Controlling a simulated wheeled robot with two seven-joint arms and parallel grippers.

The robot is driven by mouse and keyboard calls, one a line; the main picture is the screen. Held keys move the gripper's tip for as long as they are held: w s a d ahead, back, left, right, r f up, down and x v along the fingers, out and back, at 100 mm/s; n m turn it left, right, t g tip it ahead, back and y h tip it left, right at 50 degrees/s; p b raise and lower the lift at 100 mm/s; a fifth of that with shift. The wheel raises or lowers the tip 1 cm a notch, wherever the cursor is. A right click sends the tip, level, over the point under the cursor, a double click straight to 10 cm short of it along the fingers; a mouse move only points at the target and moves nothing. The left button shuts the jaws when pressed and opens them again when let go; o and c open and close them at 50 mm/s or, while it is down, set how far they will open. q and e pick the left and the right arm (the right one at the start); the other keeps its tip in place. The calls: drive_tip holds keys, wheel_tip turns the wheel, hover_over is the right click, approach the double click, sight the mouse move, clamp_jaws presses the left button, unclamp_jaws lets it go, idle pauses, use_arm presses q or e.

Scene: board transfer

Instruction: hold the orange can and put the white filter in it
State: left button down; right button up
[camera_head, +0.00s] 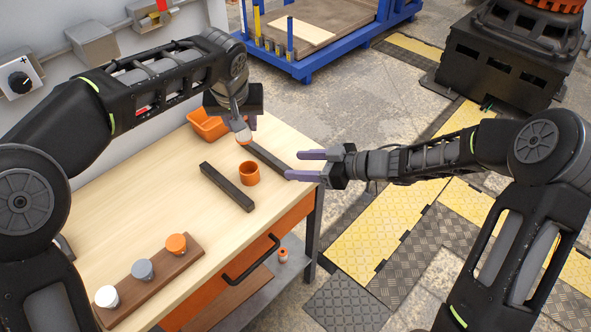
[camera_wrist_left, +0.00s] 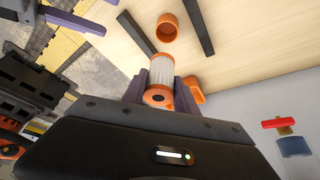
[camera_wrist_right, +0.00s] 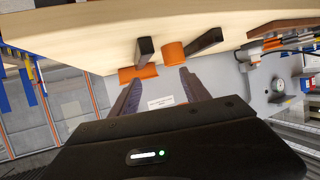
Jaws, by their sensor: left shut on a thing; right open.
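The orange can (camera_head: 249,177) stands open and upright on the table between two dark bars. It also shows in the left wrist view (camera_wrist_left: 167,28) and right wrist view (camera_wrist_right: 174,58). My left gripper (camera_head: 240,122) is shut on the white filter (camera_head: 243,134), a pleated cylinder with orange ends. The filter (camera_wrist_left: 161,72) is clear between the fingers in the left wrist view. It is held apart from the can, behind it in the head view. My right gripper (camera_head: 308,165) is open and empty, to the right of the can near the table edge.
Dark bars (camera_head: 227,187) and (camera_head: 267,161) flank the can. An orange bin (camera_head: 208,126) stands behind, close to my left gripper. A wooden block (camera_head: 152,281) with white, grey and orange caps lies at the front. The left-middle tabletop (camera_head: 150,205) is bare.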

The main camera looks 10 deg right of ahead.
sight(258, 172)
drive_tip(key=shift+s+a+n+g+y, duration=0.3)
drive_tip(key=shift+s+a+n+g, duration=0.25)
drive_tip(key=shift+s+a, duration=0.35)
drive_tip(key=shift+w, duration=0.1)
drive_tip(key=shift+w+a+f, duration=0.1)
drive_tip(key=shift+a, duration=0.05)
drive_tip(key=x, duration=1.1)
drive_tip(key=shift+w+a+f, duration=0.15)
drive_tip(key=shift+w+a, duration=0.1)
drive_tip(key=c, duration=1.1)
use_arm(q)
drive_tip(key=shift+f, duration=0.15)
